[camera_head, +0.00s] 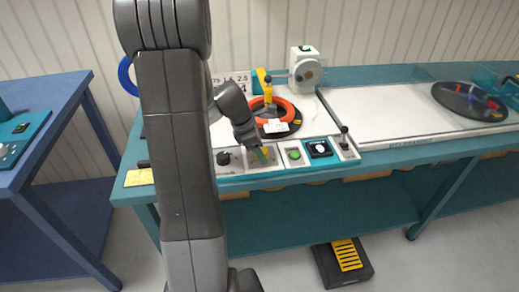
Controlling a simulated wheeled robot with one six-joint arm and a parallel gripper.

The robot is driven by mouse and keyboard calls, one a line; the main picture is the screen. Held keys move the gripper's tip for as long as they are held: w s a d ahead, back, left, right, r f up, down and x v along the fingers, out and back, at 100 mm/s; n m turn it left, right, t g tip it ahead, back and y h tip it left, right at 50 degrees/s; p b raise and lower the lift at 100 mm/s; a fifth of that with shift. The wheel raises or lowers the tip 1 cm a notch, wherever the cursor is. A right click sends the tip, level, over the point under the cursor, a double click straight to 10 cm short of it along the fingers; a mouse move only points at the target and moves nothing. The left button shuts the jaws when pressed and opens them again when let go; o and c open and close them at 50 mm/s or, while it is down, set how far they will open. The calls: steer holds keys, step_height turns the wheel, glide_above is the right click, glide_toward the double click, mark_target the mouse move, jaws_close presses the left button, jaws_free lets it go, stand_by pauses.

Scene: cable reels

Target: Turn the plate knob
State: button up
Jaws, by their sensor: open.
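A row of small control plates runs along the front edge of the teal bench. A black knob (223,158) stands on the leftmost plate. My gripper (262,157) points down over the plate just right of it and hides most of that plate. The gripper is small here and its fingers are hard to make out; it looks empty and open. To its right are a green button (294,154), a black square plate with a round white centre (320,148), and a small black lever (345,139). I cannot tell which of these is the plate knob.
Behind the controls lies an orange cable reel (290,108) with a yellow post. A white machine head (305,72) stands behind it. A dark disc (468,100) lies at the right. A foot pedal (345,262) is on the floor. A blue table (50,95) stands left.

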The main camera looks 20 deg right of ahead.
steer(key=c, duration=1)
steer(key=shift+m, duration=0.3)
